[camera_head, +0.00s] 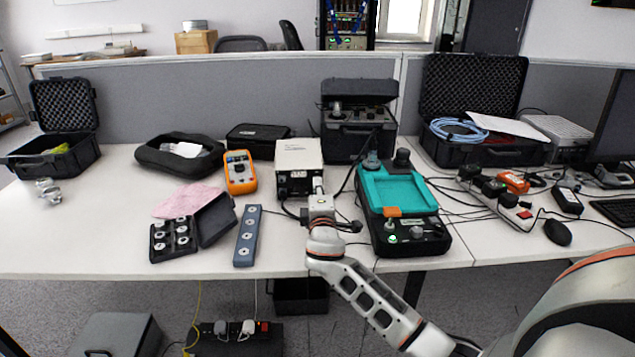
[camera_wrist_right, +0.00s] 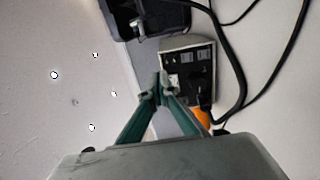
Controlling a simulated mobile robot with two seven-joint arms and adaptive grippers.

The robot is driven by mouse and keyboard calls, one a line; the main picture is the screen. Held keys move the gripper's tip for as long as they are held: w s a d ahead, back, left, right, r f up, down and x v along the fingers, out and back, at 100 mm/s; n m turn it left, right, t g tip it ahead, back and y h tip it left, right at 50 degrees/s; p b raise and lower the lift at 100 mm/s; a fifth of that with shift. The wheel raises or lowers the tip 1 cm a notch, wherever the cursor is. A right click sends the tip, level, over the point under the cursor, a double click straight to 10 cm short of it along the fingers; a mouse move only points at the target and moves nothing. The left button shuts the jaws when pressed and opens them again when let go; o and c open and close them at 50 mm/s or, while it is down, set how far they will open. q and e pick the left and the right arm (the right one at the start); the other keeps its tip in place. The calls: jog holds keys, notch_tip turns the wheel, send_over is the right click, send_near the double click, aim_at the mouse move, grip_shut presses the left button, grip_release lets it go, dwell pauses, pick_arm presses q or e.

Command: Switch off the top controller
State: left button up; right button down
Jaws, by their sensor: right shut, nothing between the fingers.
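A cream box-shaped controller (camera_head: 298,153) with a dark front panel stands at the middle of the table. Its panel with switches or sockets also shows in the right wrist view (camera_wrist_right: 203,58). My right gripper (camera_head: 318,184) is at the right part of the front panel and hides some of it. In the right wrist view its green fingers (camera_wrist_right: 160,88) meet at the tips, shut and empty, overlapping the panel's edge. I cannot tell whether they touch it or which switch is under them. My left gripper is not in view.
A teal-topped device (camera_head: 401,193) stands close to the right. A black case (camera_head: 357,145) stands behind. Black cables hang beside the cream box.

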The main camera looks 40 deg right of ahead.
jog(key=v, duration=0.7)
jog(key=shift+r+p, duration=0.45)
jog(key=shift+r, duration=0.1)
jog(key=shift+s, duration=0.15)
